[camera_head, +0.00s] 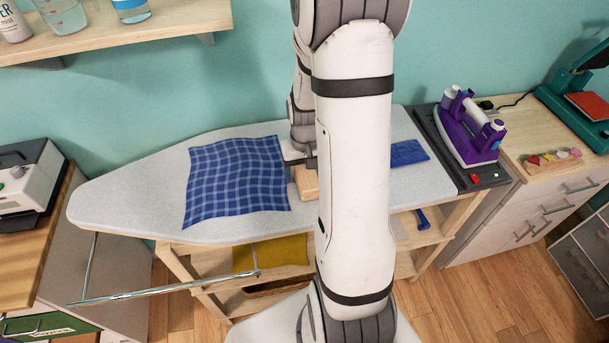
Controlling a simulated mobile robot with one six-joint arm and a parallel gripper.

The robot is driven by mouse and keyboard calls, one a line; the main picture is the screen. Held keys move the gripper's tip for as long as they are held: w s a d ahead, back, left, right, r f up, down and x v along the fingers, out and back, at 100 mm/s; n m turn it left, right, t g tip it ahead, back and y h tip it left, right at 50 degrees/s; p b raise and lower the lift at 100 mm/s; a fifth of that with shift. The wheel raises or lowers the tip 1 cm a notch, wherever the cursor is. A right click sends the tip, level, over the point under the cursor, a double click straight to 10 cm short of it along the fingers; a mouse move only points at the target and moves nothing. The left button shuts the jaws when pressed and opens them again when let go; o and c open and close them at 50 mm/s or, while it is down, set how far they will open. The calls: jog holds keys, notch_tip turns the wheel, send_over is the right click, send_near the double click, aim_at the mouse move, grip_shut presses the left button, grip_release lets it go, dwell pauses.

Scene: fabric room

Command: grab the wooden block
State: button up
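The wooden block (306,183) is a light tan piece on the ironing board (130,190), just right of the blue checked cloth (236,176). My white arm link covers its right side. My gripper (300,165) is at the block's far end, and a dark finger part shows there. The arm hides most of the gripper, so its opening and whether it touches the block cannot be seen.
A small blue item (408,153) lies on the board right of my arm. A purple iron (468,128) stands on its base farther right. A wall shelf (120,25) with containers hangs at upper left. The board's left end is clear.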

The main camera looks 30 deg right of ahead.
jog(key=c, duration=1.2)
jog(key=shift+o, duration=0.2)
jog(key=shift+r, duration=0.1)
